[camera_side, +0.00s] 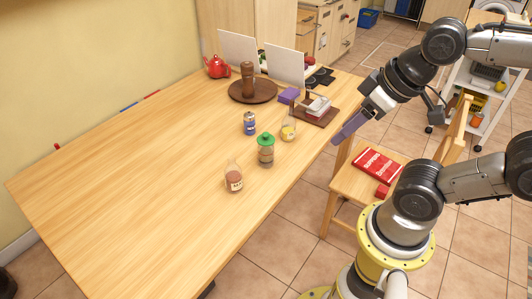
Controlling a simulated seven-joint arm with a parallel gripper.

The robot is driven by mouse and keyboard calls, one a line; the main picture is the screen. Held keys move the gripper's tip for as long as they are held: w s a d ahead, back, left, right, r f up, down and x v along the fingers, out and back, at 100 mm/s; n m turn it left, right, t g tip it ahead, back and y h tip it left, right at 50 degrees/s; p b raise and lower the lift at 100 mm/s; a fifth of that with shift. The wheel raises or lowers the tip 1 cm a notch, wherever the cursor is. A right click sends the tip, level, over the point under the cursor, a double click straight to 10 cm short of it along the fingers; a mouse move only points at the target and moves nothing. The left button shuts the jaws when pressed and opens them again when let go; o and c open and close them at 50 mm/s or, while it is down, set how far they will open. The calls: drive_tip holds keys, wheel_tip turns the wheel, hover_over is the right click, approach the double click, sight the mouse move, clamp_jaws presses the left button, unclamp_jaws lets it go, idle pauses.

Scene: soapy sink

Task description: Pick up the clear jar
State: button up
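Several see-through containers stand upright on the wooden table (110,180). One is a clear jar with a green lid (265,153) and brownish contents. A clear bottle-shaped container (234,179) with reddish-brown contents and a label stands in front of it, to the left. A clear container with something yellow (288,132) stands behind it, to the right. I cannot tell which of them the task calls the clear jar. My gripper (347,132) hangs at the table's right edge, apart from all of them. Its fingers look purple-grey and overlap from this side, so their opening is unclear.
A blue can (249,124) stands close to the jars. Behind are a round brown tray (268,92) with a wooden mill (247,78), a red teapot (217,67) and a purple block (288,96). A chair (350,186) holds a red book (378,166). The table's left half is clear.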

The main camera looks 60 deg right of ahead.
drive_tip(key=o, duration=0.7)
drive_tip(key=shift+c, duration=0.2)
drive_tip(key=shift+f, duration=0.1)
